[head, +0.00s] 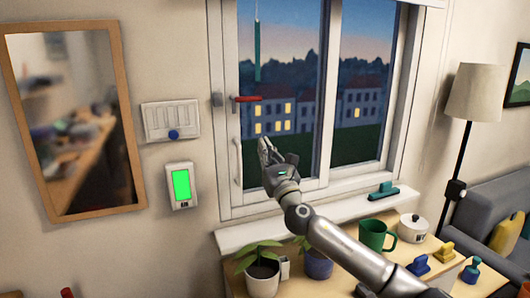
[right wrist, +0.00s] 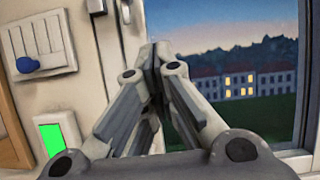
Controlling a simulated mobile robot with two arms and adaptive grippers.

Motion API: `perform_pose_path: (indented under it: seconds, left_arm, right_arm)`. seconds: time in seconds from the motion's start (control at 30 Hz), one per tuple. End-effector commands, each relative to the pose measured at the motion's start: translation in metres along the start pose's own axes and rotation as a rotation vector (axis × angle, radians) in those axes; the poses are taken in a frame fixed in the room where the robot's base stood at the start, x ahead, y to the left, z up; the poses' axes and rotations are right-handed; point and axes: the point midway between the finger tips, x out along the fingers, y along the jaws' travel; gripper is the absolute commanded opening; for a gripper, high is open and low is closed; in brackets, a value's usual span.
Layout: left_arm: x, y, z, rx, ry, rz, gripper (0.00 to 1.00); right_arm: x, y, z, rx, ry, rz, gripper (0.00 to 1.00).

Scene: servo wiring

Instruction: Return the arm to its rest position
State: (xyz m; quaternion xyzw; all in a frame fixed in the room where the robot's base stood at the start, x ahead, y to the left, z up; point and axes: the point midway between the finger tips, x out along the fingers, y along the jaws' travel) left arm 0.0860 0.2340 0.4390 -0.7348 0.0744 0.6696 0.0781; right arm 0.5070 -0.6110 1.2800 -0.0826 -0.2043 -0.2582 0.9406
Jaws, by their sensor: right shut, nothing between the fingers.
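My right gripper (head: 266,147) is raised in front of the window's lower left pane in the head view. Its fingers are shut with nothing between them. The right wrist view shows the closed fingertips (right wrist: 158,52) near the window frame's left side. My right arm comes up from the lower right, over the plants and cabinet top. My left gripper is not in either view.
The window (head: 349,130) has a red handle (head: 248,99). A green-lit panel (head: 181,186) and a switch plate (head: 170,121) with a blue knob are on the wall. Potted plants (head: 262,268), a green mug (head: 373,234) and a white pot (head: 412,228) stand below. A lamp (head: 473,91) stands right.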

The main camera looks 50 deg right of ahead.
Motion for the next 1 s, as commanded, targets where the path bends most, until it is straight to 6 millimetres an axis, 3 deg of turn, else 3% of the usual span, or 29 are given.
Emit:
perform_pose_path:
  seconds: [0.63,0.77,0.87,1.0]
  left_arm:
    - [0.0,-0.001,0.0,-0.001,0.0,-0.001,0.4]
    - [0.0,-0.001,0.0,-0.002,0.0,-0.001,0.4]
    - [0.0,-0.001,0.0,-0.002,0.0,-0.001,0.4]
    - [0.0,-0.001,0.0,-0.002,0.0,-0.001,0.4]
  right_arm:
    - [-0.004,0.001,-0.006,0.027,0.013,-0.006,0.0]
    - [-0.031,0.007,-0.043,0.224,0.099,-0.061,0.0]
    - [-0.073,0.018,-0.092,0.501,0.219,-0.165,0.0]
    - [-0.153,0.044,-0.16,0.914,0.404,-0.391,0.0]
